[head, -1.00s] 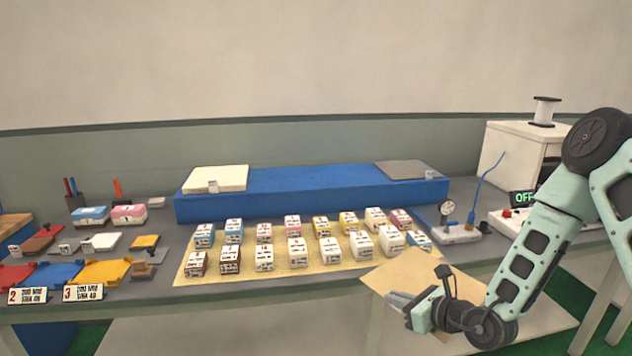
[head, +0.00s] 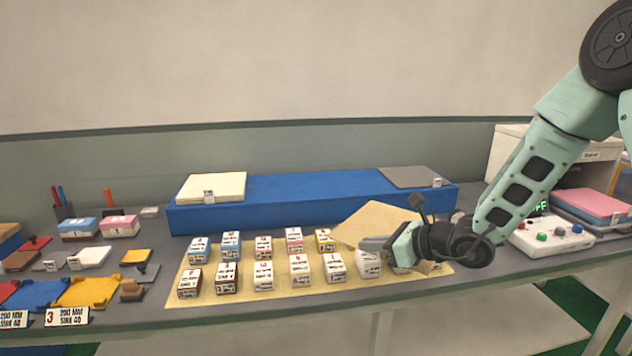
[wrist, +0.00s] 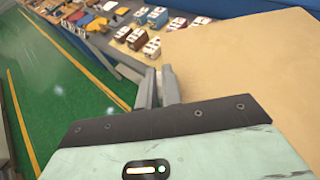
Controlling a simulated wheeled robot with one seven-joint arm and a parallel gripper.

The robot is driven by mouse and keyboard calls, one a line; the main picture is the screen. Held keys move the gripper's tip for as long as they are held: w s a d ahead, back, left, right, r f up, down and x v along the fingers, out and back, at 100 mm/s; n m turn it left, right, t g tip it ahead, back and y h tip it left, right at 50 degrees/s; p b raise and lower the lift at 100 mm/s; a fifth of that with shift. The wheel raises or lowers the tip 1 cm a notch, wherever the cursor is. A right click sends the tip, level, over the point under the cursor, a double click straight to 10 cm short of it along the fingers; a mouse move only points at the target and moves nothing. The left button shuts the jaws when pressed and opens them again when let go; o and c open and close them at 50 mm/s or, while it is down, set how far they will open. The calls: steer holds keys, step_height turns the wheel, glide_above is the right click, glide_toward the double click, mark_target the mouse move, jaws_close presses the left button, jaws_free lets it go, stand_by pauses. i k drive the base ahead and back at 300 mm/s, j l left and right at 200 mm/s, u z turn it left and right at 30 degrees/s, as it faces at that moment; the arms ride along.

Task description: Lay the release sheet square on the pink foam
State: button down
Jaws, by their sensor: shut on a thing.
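The release sheet, a thin tan square sheet (head: 375,220), is held by my gripper (head: 362,243) above the right part of the rows of small blocks. My gripper is shut on the sheet's edge. In the wrist view the sheet (wrist: 240,75) fills the right side, and the two fingers (wrist: 157,88) pinch its left edge.
Several small labelled blocks (head: 263,274) stand in rows on a yellow mat (head: 215,295). A long blue block (head: 300,190) lies behind, with a cream slab (head: 222,187) and a grey slab (head: 408,177) on it. A control box (head: 550,238) with coloured buttons is at right.

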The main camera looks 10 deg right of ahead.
mark_target(594, 199)
steer(key=i, duration=1.75)
